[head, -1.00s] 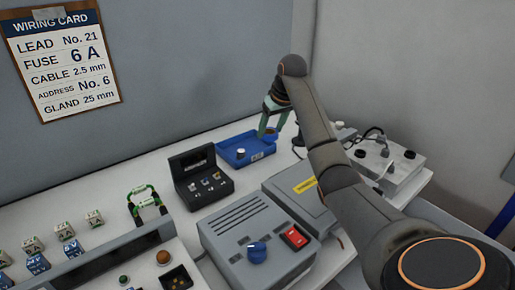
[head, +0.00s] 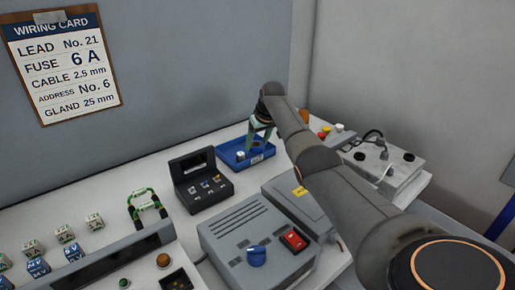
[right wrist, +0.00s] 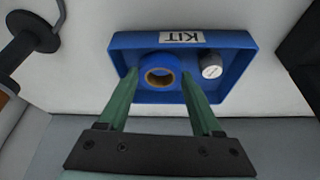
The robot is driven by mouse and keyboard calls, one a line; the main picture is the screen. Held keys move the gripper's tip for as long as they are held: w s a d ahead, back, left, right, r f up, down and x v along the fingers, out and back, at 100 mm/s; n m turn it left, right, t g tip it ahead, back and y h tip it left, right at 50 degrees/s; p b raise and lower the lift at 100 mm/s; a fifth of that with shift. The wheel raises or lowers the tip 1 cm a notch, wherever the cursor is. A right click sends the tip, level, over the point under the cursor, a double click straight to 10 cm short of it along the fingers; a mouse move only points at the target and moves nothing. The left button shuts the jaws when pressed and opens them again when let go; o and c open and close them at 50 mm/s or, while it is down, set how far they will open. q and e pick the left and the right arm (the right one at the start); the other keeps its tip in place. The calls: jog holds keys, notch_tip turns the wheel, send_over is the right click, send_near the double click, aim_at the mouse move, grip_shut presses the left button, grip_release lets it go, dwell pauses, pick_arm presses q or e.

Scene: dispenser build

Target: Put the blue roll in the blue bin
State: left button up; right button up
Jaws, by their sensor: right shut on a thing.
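The blue roll (right wrist: 160,76), with a brown core ring, sits between the fingertips of my right gripper (right wrist: 158,80) in the right wrist view. The fingers are shut on it. The blue bin (right wrist: 130,42), marked KIT, lies behind the roll in that view. In the head view my right gripper (head: 261,134) points down over the right part of the blue bin (head: 227,152). The roll is hard to make out there. I cannot tell whether it touches the bin floor. My left gripper is not in view.
A small grey-white cylinder (right wrist: 211,68) is inside the bin. A light grey unit (head: 385,163) stands at right.

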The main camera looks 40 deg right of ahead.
jog(key=shift+f, duration=1.15)
jog(key=shift+f, duration=0.15)
jog(key=o, duration=1.1)
jog(key=shift+c, duration=0.2)
jog(key=shift+s+r, duration=0.2)
jog(key=shift+r, duration=0.4)
jog(key=p+v, duration=0.1)
jog(key=v, duration=1)
